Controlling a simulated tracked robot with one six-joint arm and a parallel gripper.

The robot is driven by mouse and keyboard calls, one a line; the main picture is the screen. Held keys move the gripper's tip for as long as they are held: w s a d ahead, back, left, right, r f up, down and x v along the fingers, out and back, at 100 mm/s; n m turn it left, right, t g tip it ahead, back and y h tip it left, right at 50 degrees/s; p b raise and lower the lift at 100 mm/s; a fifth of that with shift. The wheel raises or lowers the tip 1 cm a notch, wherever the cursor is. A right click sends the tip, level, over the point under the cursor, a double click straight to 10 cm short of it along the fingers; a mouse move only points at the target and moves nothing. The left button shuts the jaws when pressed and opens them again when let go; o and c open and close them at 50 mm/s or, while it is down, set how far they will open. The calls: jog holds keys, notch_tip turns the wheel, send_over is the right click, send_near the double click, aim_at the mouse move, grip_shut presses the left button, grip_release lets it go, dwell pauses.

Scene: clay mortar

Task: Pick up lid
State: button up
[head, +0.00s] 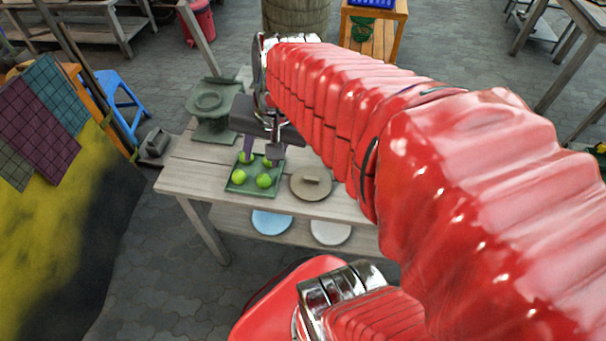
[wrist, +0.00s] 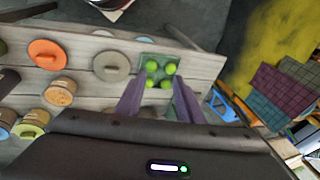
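A round brown-grey lid (head: 312,184) with a bar handle lies flat on the wooden table, right of the lime tray. It also shows in the wrist view (wrist: 112,66), left of my fingers. An orange lid (wrist: 47,54) with a knob lies farther left in the wrist view; my arm hides that area in the head view. My gripper (head: 260,155) is above the table by the tray, with its two purple fingers spread apart and nothing between them. In the wrist view, the open fingers (wrist: 158,98) point toward the tray, to one side of the brown-grey lid.
A green tray (head: 235,187) holds several limes. Jars, including one with a light brown top (wrist: 60,92), stand at left in the wrist view. Blue (head: 271,222) and white (head: 330,232) round pieces lie on the lower shelf.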

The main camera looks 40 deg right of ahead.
jog(key=s+d+f+m+y, duration=0.1)
jog(key=d+f+m, duration=0.4)
jog(key=d+m, duration=0.4)
jog(key=s+d+f+m+y, duration=0.1)
jog(key=d+f+m, duration=0.4)
jog(key=d+m, duration=0.5)
jog(key=shift+s+f, duration=0.15)
jog(key=shift+s, duration=0.4)
send_over(312, 178)
jog(key=s+d, duration=0.2)
jog(key=shift+a+f, duration=0.15)
jog(key=shift+f, duration=3.8)
jog(key=shift+x, duration=2.65)
jog(key=shift+a, duration=0.1)
jog(key=shift+c, duration=0.3)
